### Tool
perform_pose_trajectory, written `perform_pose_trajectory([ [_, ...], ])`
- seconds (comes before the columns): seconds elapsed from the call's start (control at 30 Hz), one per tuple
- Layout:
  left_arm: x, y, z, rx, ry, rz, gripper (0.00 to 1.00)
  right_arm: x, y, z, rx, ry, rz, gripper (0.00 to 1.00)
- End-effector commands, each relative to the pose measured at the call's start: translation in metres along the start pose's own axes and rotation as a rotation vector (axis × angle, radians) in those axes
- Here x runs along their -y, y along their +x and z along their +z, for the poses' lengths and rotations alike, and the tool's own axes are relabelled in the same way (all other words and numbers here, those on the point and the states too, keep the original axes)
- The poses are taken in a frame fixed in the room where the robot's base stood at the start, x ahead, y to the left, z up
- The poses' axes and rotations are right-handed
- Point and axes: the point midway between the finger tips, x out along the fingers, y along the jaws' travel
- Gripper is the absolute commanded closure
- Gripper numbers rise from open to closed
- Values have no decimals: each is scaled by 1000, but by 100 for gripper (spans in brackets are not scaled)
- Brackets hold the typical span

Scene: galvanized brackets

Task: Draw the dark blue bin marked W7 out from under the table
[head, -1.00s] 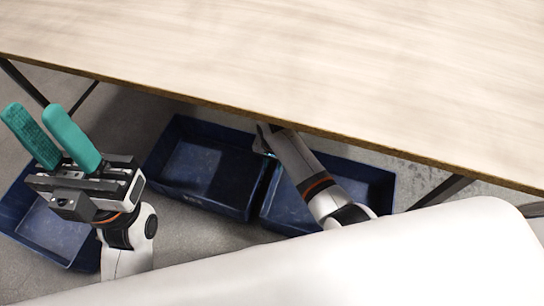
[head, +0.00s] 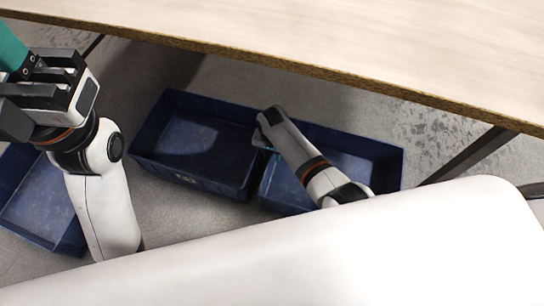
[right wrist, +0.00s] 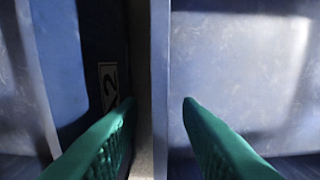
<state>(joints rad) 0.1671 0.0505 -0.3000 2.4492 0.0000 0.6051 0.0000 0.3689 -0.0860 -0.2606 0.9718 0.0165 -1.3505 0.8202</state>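Three dark blue open bins stand on the floor in the head view: a left bin (head: 22,205), a middle bin (head: 200,178) and a right bin (head: 355,180). The middle bin has a small label on its near face, too small to read surely. My right gripper (head: 262,146) reaches down where the middle and right bins meet. In the right wrist view its two teal fingers (right wrist: 159,100) are apart, with a bin rim (right wrist: 160,60) between them. A label (right wrist: 108,85) there shows one partly turned character. My left gripper (head: 14,50) is cut off by the picture edge.
The pale wooden table top (head: 330,40) spans the top of the head view, its edge above the bins. A dark table leg (head: 468,153) slants at the right. Grey floor shows between the left and middle bins.

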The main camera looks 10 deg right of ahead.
Motion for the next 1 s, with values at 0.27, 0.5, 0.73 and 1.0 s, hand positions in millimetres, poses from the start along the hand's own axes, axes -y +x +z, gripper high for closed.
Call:
perform_pose_trajectory([
  [0.27,0,2,0,5,1,-2,68,0,2,0,1,0,1,68],
  [0.5,0,2,0,4,1,-2,68,0,2,0,1,0,0,96],
  [0.73,0,1,0,4,0,-2,68,0,2,0,1,0,0,100],
  [1.0,0,1,0,5,0,-2,68,0,2,0,1,0,0,100],
])
